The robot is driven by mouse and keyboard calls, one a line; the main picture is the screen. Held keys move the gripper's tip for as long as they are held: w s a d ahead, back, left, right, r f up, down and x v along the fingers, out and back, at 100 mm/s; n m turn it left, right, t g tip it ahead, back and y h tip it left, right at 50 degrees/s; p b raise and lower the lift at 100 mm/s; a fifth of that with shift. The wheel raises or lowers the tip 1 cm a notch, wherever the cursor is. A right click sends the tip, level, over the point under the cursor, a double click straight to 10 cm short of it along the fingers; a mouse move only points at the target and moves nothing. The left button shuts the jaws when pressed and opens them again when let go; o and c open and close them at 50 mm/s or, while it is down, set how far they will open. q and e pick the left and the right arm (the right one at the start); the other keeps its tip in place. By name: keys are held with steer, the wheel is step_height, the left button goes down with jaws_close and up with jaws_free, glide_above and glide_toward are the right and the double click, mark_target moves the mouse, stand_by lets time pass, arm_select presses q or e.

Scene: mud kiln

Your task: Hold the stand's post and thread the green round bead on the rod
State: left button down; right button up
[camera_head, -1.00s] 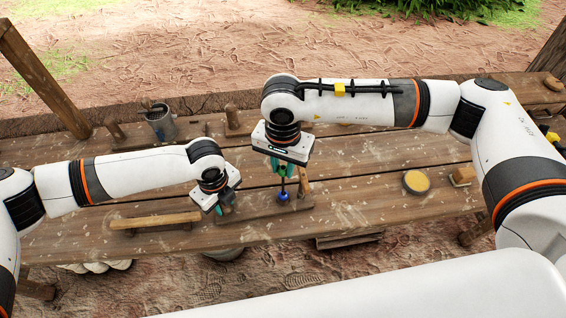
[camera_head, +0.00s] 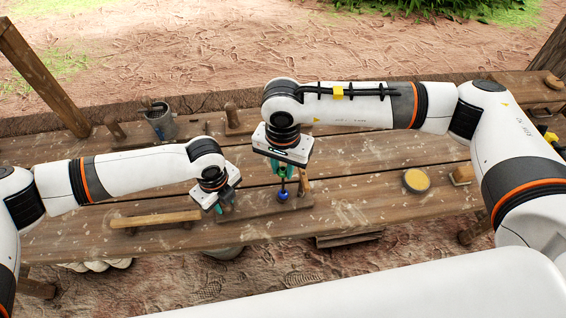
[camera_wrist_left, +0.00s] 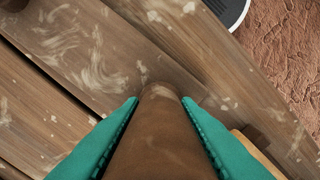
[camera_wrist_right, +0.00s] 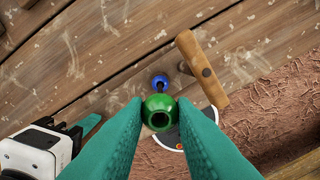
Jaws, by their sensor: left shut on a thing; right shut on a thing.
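My left gripper (camera_head: 222,208) is shut on the stand's brown post (camera_wrist_left: 160,132), which shows between its teal fingers in the left wrist view. My right gripper (camera_head: 282,176) is shut on the green round bead (camera_wrist_right: 159,112), its dark hole facing the camera. In the head view the green bead (camera_head: 283,187) shows just above a blue bead (camera_head: 283,196) at the stand's wooden base (camera_head: 262,208). In the right wrist view, a short dark piece of rod (camera_wrist_right: 160,91) shows between the blue bead (camera_wrist_right: 160,80) and the green one. I cannot tell how far the rod enters the green bead.
A wooden bar (camera_head: 155,220) lies to the left.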

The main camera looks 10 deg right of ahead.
steer(key=shift+f, duration=0.85)
steer(key=o, duration=1)
steer(key=shift+o, duration=0.2)
steer(key=shift+r, duration=0.1)
steer(key=shift+r, duration=2.9)
arm_select(q)
steer(key=c, duration=1)
jaws_free()
